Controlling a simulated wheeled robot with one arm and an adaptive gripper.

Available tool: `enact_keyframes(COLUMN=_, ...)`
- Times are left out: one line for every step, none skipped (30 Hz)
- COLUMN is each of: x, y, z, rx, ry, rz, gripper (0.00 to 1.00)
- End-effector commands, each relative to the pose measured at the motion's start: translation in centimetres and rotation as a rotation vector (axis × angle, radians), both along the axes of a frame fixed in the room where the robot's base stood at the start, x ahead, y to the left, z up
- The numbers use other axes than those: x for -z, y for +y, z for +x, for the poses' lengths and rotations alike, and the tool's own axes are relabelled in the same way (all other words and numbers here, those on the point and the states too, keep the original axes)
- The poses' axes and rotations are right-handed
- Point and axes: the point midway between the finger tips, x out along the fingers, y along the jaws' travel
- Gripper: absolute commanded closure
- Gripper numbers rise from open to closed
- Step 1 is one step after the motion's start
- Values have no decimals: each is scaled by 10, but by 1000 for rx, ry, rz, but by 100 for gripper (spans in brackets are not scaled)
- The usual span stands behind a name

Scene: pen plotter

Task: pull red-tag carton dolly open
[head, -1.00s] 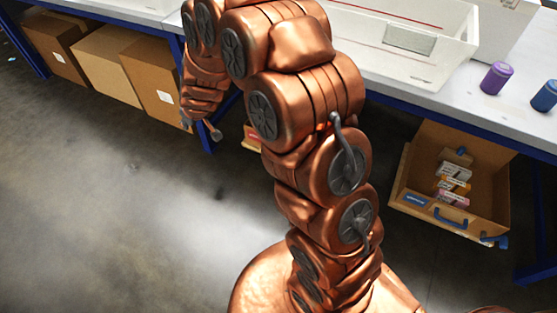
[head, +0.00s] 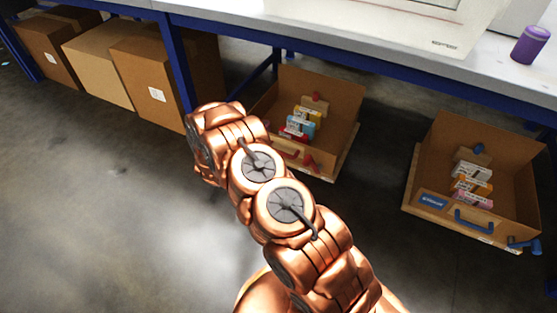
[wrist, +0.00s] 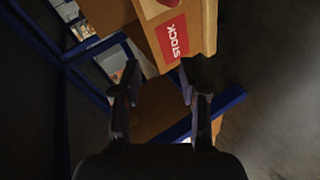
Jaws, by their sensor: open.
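The red-tag carton dolly (head: 338,132) sits under the bench in the head view, with an open-topped brown carton holding small red, blue and yellow boxes. Red parts show at its front, partly covered by my arm. In the wrist view, a red tag (wrist: 172,39) with white lettering is on the carton face near the top. My gripper (wrist: 158,84) is open and empty, its two dark fingers apart below the tag. The gripper itself is hidden behind my arm in the head view.
A similar blue-tag carton dolly (head: 511,170) stands to the right. Closed brown cartons (head: 150,78) stand under the bench at left. Blue bench legs (head: 178,65) stand beside the red-tag dolly. A purple container (head: 530,45) is on the bench top. The floor at left is clear.

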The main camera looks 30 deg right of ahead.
Motion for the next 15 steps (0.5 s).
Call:
enact_keyframes(x=28, y=-11, z=-9, rx=11, ry=19, rz=-59, gripper=57)
enact_keyframes(x=34, y=-17, z=-14, rx=20, ry=27, rz=-95, gripper=57)
enact_keyframes(x=43, y=-24, z=-19, rx=28, ry=36, rz=-139, gripper=57)
enact_keyframes(x=48, y=-30, z=-23, rx=34, ry=42, rz=-171, gripper=57)
enact_keyframes(x=53, y=-35, z=-27, rx=41, ry=50, rz=-203, gripper=57)
enact_keyframes(x=59, y=-40, z=-32, rx=47, ry=59, rz=-237, gripper=57)
enact_keyframes(x=62, y=-44, z=-35, rx=52, ry=65, rz=-261, gripper=57)
enact_keyframes(x=64, y=-47, z=-37, rx=57, ry=69, rz=-284, gripper=57)
enact_keyframes(x=66, y=-51, z=-41, rx=62, ry=74, rz=-310, gripper=57)
enact_keyframes(x=68, y=-53, z=-43, rx=65, ry=79, rz=-326, gripper=57)
enact_keyframes(x=70, y=-55, z=-45, rx=67, ry=84, rz=-338, gripper=57)
enact_keyframes(x=72, y=-57, z=-47, rx=70, ry=88, rz=-351, gripper=57)
enact_keyframes(x=73, y=-59, z=-48, rx=72, ry=90, rz=-358, gripper=57)
enact_keyframes(x=73, y=-60, z=-49, rx=73, ry=92, rz=-364, gripper=57)
enact_keyframes(x=74, y=-62, z=-49, rx=75, ry=93, rz=-369, gripper=57)
